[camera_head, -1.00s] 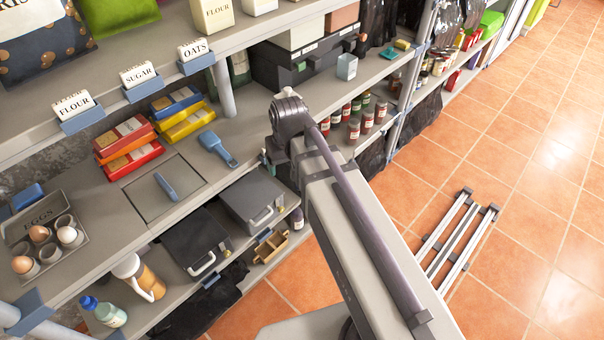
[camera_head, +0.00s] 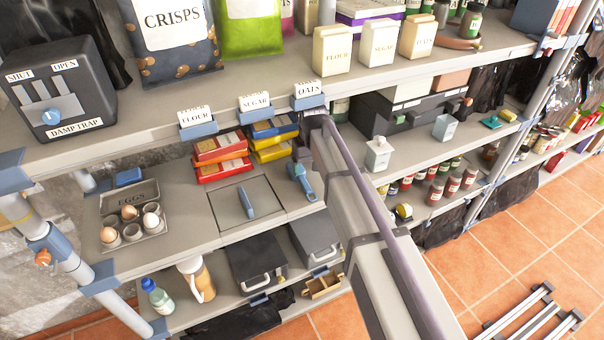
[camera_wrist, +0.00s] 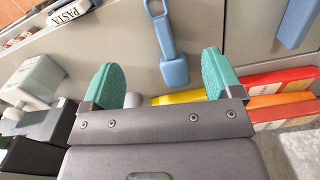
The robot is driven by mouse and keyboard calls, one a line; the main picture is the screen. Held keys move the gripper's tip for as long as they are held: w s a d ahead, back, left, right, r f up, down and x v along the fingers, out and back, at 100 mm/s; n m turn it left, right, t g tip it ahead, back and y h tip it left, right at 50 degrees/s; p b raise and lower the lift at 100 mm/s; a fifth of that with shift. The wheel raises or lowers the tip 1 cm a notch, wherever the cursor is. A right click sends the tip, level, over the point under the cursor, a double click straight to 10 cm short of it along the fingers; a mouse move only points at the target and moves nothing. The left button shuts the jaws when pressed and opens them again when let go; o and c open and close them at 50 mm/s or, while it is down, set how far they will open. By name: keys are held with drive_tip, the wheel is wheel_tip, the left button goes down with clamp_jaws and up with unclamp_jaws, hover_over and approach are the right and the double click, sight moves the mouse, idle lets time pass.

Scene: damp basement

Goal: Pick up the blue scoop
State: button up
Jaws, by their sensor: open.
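The blue scoop (camera_head: 301,182) lies on the middle shelf, right of the square lid panel. In the wrist view the scoop (camera_wrist: 172,68) has its broad end close to my gripper and its looped handle pointing away. My gripper (camera_wrist: 162,76) is open and empty, its two green-padded fingers on either side of the scoop's broad end in the picture. I see no contact with the scoop.
Red and yellow packets (camera_head: 221,147) lie beside the scoop. A lid panel with a blue handle (camera_head: 245,203) is to its left, and an egg tray (camera_head: 132,222) further left. The upper shelf edge (camera_head: 150,134) carries label holders. A pale dispenser (camera_head: 378,155) stands right.

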drive_tip(key=shift+n, duration=0.8)
drive_tip(key=w+a, duration=0.1)
drive_tip(key=w, duration=0.1)
drive_tip(key=w+a, duration=0.1)
drive_tip(key=w, duration=0.1)
drive_tip(key=w+a, duration=0.1)
drive_tip(key=w, duration=0.1)
drive_tip(key=shift+w+a, duration=0.15)
drive_tip(key=shift+w, duration=0.05)
wheel_tip(320, 180, down, 11)
drive_tip(key=b, duration=1.1)
drive_tip(key=shift+r, duration=0.25)
drive_tip(key=c, duration=1.1)
drive_tip(key=shift+r, duration=0.15)
wheel_tip(320, 180, up, 10)
drive_tip(key=p, duration=1)
